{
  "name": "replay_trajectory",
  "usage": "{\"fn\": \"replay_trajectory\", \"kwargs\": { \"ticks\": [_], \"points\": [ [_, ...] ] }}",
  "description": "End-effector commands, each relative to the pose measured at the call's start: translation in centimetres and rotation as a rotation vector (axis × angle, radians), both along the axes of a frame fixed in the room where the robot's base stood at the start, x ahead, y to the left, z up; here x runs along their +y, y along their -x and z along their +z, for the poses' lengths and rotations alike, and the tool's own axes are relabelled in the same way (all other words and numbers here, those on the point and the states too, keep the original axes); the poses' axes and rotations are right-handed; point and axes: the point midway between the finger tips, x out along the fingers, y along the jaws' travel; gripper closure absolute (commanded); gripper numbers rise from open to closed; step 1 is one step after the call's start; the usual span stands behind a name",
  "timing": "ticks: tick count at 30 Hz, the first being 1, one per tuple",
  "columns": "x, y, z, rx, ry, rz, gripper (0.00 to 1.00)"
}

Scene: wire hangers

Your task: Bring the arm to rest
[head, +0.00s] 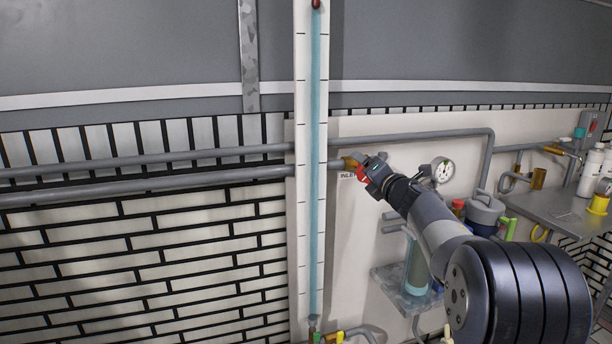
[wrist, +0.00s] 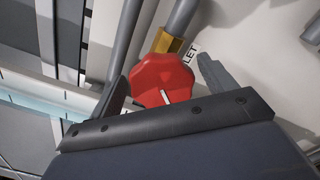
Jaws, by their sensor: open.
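My arm reaches from the lower right to the wall in the head view, and my gripper (head: 374,172) is at a red valve knob (head: 363,173). In the wrist view my gripper (wrist: 163,74) is open, with one finger on each side of the red knob (wrist: 161,80). I cannot tell whether either finger touches it. The knob sits beside a brass fitting (wrist: 168,43) on a grey pipe. The knob's lower edge is hidden behind the gripper body.
A tall gauge tube (head: 319,200) stands left of the gripper. A pressure gauge (head: 442,170) is close to the right of the wrist. A grey canister (head: 486,209) and a shelf (head: 560,205) with bottles are farther right. Grey pipes (head: 150,158) run along the wall.

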Motion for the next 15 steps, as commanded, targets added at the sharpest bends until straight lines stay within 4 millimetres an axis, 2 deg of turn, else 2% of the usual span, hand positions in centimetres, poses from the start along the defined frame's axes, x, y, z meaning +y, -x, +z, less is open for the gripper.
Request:
{"fn": "replay_trajectory", "kwargs": {
  "ticks": [15],
  "points": [
    [-0.03, 0.00, 0.25, 0.208, -0.633, 0.001, 0.21]
  ]
}}
